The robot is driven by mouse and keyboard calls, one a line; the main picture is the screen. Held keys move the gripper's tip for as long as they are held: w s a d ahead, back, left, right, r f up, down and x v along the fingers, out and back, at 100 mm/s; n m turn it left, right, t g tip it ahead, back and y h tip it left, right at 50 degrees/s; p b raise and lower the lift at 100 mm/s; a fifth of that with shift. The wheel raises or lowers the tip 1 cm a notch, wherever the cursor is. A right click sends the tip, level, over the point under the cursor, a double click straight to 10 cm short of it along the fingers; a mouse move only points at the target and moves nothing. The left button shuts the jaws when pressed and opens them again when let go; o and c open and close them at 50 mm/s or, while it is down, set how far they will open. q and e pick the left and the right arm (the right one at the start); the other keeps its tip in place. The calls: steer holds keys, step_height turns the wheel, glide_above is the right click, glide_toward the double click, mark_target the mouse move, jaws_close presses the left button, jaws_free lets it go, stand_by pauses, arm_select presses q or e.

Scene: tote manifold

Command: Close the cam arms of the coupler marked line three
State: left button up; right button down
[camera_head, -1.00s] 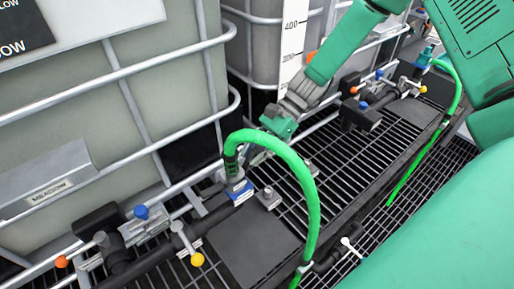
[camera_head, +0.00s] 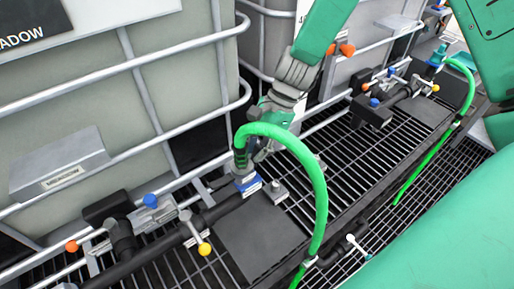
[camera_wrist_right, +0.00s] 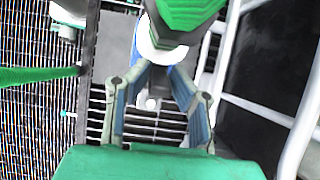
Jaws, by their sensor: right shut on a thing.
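A green hose (camera_head: 300,155) arches down into a grey coupler with a blue label (camera_head: 248,186) on the black pipe, beside the near tote. The writing on the label is too small to read. My right gripper (camera_head: 262,150) is at the hose end, just above and behind the coupler, partly hidden by the hose. In the right wrist view its two fingers (camera_wrist_right: 160,100) slant inward and close on the white coupler collar (camera_wrist_right: 152,50) below the green hose end. Whether they touch the cam arms cannot be told. My left gripper is out of view.
Caged totes (camera_head: 120,100) stand along the left and back. A yellow-knobbed valve handle (camera_head: 204,248) and a blue-knobbed valve (camera_head: 151,201) sit left of the coupler. Another hose (camera_head: 425,165) runs at the right. Dark grating (camera_head: 350,165) lies open between.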

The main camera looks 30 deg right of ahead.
steer(key=c, duration=1.4)
jaws_free()
steer(key=shift+a, duration=0.1)
steer(key=shift+c, duration=0.2)
steer(key=shift+r, duration=0.1)
steer(key=v, duration=1.1)
steer(key=shift+d+r, duration=0.25)
steer(key=shift+r, duration=0.1)
